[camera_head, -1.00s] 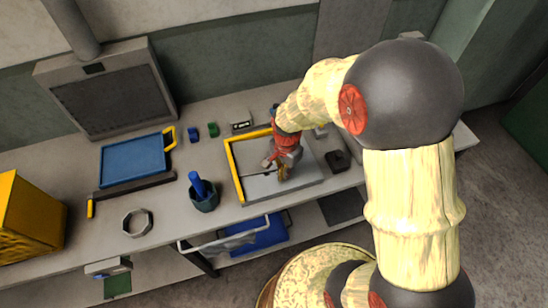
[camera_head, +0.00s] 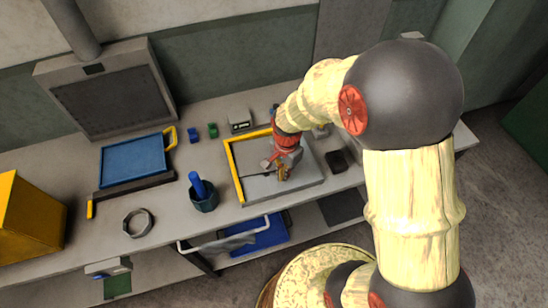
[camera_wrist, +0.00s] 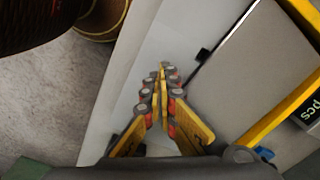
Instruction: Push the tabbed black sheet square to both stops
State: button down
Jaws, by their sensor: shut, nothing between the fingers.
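The tabbed sheet (camera_wrist: 250,62) lies flat inside the yellow-stopped fixture. Its face looks grey-beige, with a thin black edge and a small black tab (camera_wrist: 202,54) in the wrist view. In the head view it is the pale area (camera_head: 250,155) inside the yellow corner, and its dark edge shows as a line. The yellow stops run along the left (camera_head: 236,178) and the back (camera_head: 250,135) of the fixture. My gripper (camera_wrist: 163,68) is shut and empty over the bare grey plate, beside the tab on the plate's side. In the head view my gripper (camera_head: 281,175) hides part of the sheet.
A small scale (camera_head: 240,121) sits behind the back stop. A blue board (camera_head: 133,160) lies farther left. The bench's front edge is close to the fixture.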

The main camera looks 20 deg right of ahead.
jog(key=shift+f+b, duration=0.45)
jog(key=shift+f, duration=0.35)
dwell(0.4)
jog(key=shift+w+r, duration=0.1)
dwell(0.6)
jog(key=shift+w, duration=1.75)
jog(key=shift+s, duration=0.1)
jog(key=shift+s+p, duration=0.4)
jog(key=shift+s, duration=0.15)
notch_tip(320, 180, up, 8)
jog(key=p, duration=0.5)
jog(key=shift+p, duration=0.4)
